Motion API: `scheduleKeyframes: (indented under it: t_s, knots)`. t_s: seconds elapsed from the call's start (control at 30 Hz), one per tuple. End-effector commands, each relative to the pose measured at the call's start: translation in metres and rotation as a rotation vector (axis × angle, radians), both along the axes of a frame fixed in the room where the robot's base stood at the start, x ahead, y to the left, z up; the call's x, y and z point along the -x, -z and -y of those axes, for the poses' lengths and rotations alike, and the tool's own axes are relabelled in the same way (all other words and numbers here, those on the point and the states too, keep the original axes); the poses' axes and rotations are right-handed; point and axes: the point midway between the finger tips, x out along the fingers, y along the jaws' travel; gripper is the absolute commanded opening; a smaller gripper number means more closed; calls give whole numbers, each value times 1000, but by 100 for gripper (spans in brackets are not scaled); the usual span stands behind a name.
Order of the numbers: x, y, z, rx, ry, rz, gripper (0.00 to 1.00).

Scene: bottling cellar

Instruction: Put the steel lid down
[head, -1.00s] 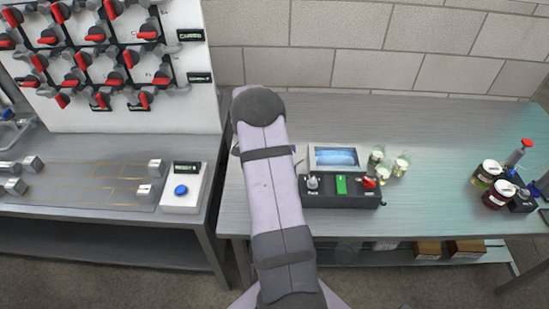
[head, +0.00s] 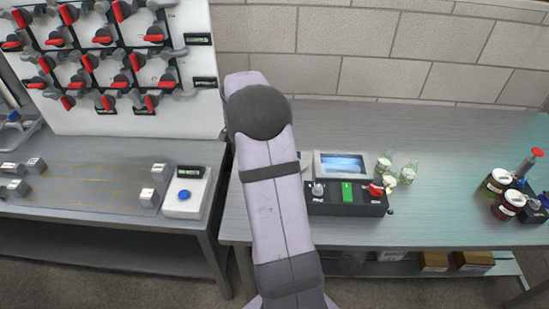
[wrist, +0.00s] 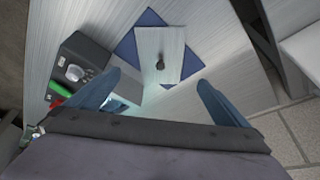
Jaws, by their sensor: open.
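The steel lid (wrist: 150,44) is a flat square plate with a small black knob near its middle. In the wrist view it lies over a dark blue square mat (wrist: 128,48), turned at an angle to it, with the mat's corners showing around it. My gripper (wrist: 160,79) is open, its two blue fingers wide apart on the near side of the lid. Nothing shows between the fingers, and the knob stands free beyond them. In the head view my arm hides the lid, the mat and the gripper.
A black control box (head: 345,201) with a knob, green button and red switch stands beside a screen (head: 342,164) and glass jars (head: 387,180). Dark-filled jars (head: 508,205) stand far right. The bench's (head: 440,150) middle right is clear. A valve board (head: 110,60) stands left.

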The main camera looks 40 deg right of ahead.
Motion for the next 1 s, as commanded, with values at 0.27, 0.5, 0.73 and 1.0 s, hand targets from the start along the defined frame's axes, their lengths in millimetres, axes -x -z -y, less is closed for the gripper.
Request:
scheduleKeyframes:
  t_s: [0.27,0.5,0.73,1.0]
  knots:
    - [-1,-18,-8,-1,1,1,100]
    - [-1,-20,-10,-3,-6,-1,100]
    - [6,-20,-56,-60,-210,-54,100]
    - [60,-11,-187,-208,-846,-186,100]
